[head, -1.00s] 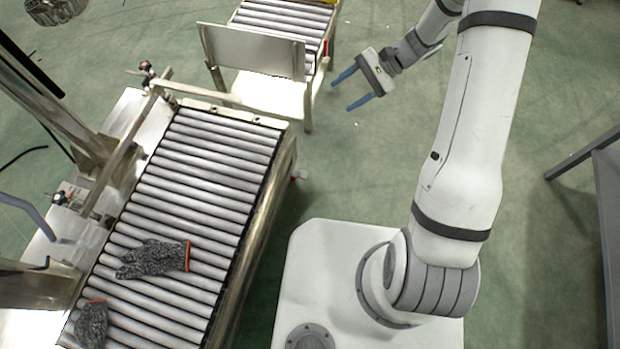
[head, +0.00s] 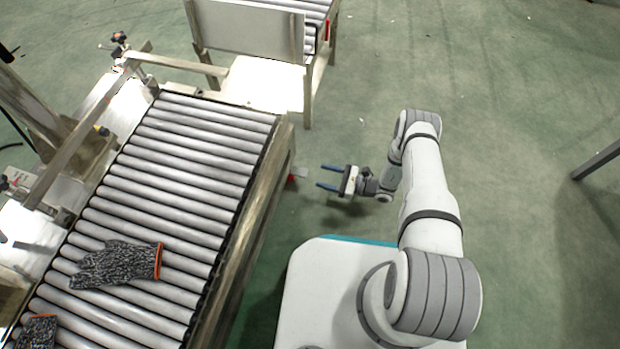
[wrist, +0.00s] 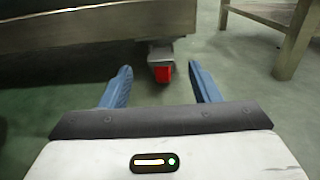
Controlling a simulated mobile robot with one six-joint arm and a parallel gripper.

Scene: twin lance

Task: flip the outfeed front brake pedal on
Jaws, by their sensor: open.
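The brake pedal (wrist: 161,72) is a small red tab under a grey metal bracket, at the lower edge of the roller conveyor. In the wrist view it sits between and beyond my fingertips. In the head view the red pedal (head: 291,179) shows at the conveyor's right side, with a grey plate beside it. My gripper (head: 326,176) has two blue fingers, open and empty, pointing left toward the pedal with a gap between. In the wrist view my gripper (wrist: 160,80) frames the pedal. The caster wheel under the conveyor is mostly hidden.
The roller conveyor (head: 190,150) carries two grey gloves (head: 120,264). A second conveyor with a metal plate (head: 250,32) stands behind, its leg (wrist: 296,42) to the right in the wrist view. Green floor is open to the right. A grey frame (head: 598,158) is at the far right.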

